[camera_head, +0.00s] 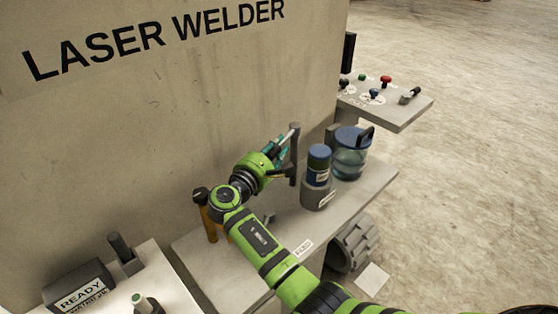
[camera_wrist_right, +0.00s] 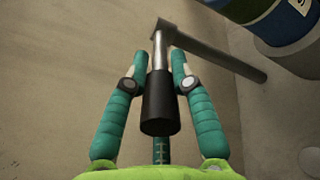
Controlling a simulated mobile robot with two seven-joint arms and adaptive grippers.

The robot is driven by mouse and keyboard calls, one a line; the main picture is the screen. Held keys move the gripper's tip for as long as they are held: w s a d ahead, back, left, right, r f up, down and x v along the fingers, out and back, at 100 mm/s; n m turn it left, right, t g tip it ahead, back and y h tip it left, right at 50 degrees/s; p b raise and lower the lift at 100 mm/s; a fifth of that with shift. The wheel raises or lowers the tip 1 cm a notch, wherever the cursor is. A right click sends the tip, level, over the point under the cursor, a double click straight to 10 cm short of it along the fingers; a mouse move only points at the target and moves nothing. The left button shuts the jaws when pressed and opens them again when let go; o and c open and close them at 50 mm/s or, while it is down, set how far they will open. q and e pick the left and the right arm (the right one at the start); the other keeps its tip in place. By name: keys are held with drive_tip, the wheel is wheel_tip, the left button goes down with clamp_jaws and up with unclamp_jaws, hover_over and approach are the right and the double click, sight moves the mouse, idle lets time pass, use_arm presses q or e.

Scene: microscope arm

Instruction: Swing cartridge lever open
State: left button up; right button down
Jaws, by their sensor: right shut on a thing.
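The cartridge lever shows as a grey bar (camera_head: 294,160) standing by the face of the laser welder, with a short handle at its top. A blue-capped cartridge (camera_head: 319,160) sits in a grey holder (camera_head: 315,196) right of the lever. My left gripper is not in view.
A blue-lidded clear jar (camera_head: 349,155) stands on the shelf (camera_head: 366,196) beside the cartridge. A panel with knobs (camera_head: 405,112) is at upper right. A READY box (camera_head: 82,290) stands at lower left. A grey ribbed cylinder (camera_head: 354,244) is below the shelf edge.

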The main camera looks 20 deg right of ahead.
drive_tip(key=shift+w+a+r+m+g+h+b, duration=0.1)
drive_tip(key=shift+w+a+m+g+h+b, duration=0.35)
drive_tip(key=shift+w+m+g+h+b, duration=0.4)
drive_tip(key=shift+s, duration=0.15)
drive_tip(key=c, duration=1.3)
unclamp_jaws()
wheel_tip(320, 180, up, 10)
